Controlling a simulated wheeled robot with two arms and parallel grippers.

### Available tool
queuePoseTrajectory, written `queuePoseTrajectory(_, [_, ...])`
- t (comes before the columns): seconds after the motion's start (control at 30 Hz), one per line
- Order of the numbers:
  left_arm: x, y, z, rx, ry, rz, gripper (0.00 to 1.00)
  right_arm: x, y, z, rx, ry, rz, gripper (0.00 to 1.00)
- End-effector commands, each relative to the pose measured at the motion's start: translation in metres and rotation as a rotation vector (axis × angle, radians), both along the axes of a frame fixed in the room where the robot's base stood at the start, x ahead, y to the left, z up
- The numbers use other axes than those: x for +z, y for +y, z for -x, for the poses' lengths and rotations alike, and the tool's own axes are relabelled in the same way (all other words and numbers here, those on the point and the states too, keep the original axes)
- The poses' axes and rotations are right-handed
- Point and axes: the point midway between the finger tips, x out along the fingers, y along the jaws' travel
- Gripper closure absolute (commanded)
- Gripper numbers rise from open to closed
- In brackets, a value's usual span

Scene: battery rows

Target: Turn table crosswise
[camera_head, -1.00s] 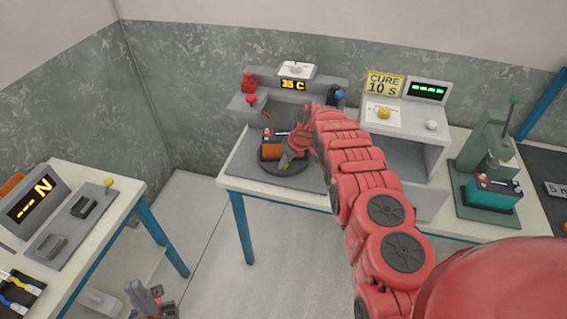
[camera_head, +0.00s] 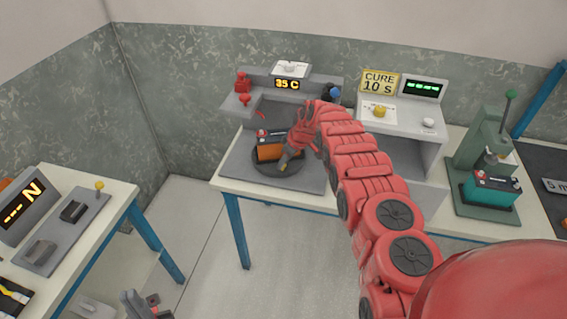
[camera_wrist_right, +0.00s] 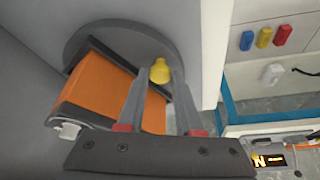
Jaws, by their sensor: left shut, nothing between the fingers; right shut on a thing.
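The round dark turntable (camera_head: 262,167) sits on a grey base plate on the back table. An orange battery (camera_head: 269,152) with a black top stands on it, set at an angle to the table's front edge. My right gripper (camera_head: 285,164) reaches down at the turntable's front right. In the right wrist view its fingers (camera_wrist_right: 158,82) are shut on a yellow knob (camera_wrist_right: 160,71) at the disc's edge, beside the orange battery (camera_wrist_right: 100,90). My left gripper (camera_head: 148,306) is shut and empty, low in the head view, apart from the tables.
A grey station with a "35 C" display (camera_head: 287,84) stands behind the turntable. A "CURE 10 S" sign (camera_head: 379,83) tops an open box to its right. A green press (camera_head: 484,160) holds a teal battery (camera_head: 490,189). Another table (camera_head: 112,213) stands at the left.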

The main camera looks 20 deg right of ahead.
Motion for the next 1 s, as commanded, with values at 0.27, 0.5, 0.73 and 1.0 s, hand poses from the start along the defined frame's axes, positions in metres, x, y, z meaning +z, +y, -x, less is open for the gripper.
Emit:
queuePoseTrajectory(0.27, [-0.012, 0.0, 0.0, 0.0, 0.0, 0.0, 1.0, -0.004, -0.002, 0.0, 0.026, -0.005, -0.002, 1.0])
queuePoseTrajectory(0.5, [-0.022, 0.0, 0.0, 0.0, 0.0, 0.0, 1.0, -0.003, -0.005, 0.002, 0.051, 0.003, 0.0, 1.0])
queuePoseTrajectory(0.73, [-0.029, 0.0, 0.0, 0.0, 0.0, 0.0, 1.0, -0.002, -0.006, 0.002, 0.072, 0.003, 0.0, 1.0])
queuePoseTrajectory(1.0, [-0.035, 0.0, 0.0, 0.0, 0.0, 0.0, 1.0, -0.002, -0.008, 0.001, 0.087, 0.003, 0.0, 1.0])
